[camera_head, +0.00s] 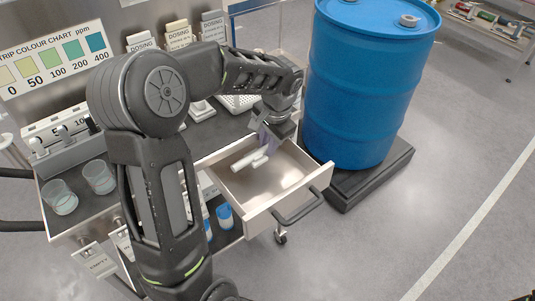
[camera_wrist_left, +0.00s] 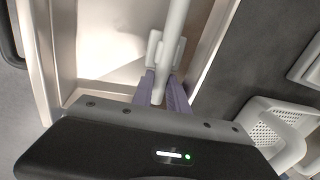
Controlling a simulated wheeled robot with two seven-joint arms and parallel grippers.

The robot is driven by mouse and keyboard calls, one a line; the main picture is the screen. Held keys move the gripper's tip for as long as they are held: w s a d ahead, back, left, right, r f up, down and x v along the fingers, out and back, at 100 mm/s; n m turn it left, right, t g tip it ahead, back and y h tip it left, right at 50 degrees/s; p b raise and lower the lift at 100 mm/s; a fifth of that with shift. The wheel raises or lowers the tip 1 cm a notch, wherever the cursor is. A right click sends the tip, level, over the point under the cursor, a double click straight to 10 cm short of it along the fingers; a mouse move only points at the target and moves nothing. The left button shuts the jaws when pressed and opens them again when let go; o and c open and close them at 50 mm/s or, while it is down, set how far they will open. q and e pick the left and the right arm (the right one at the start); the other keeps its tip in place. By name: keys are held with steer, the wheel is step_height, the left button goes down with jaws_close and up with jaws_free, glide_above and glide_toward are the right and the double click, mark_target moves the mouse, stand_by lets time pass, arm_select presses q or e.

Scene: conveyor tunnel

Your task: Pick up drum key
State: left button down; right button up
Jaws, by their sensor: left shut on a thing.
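The drum key (camera_head: 247,159), a pale grey-white rod with a short crosspiece, is in the open drawer (camera_head: 283,178), close to the drawer's back end. My left gripper (camera_head: 264,143) reaches down at the back of the drawer and is shut on the key. In the left wrist view, the purple fingers (camera_wrist_left: 166,92) close around the key's rod (camera_wrist_left: 176,28), with the crosspiece just beyond them. I cannot tell whether the key still touches the drawer floor. My right gripper is not in view.
A blue drum (camera_head: 365,85) on a black base stands close to the right of the drawer. Glass beakers (camera_head: 99,177) stand on the bench at left. Dosing bottles line the back of the bench. A white perforated basket (camera_wrist_left: 268,125) is beside the gripper.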

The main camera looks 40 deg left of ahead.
arm_select(q)
step_height(320, 180, up, 5)
steer(key=shift+f, duration=0.1)
stand_by(0.5)
steer(key=c, duration=1.8)
jaws_free()
jaws_close()
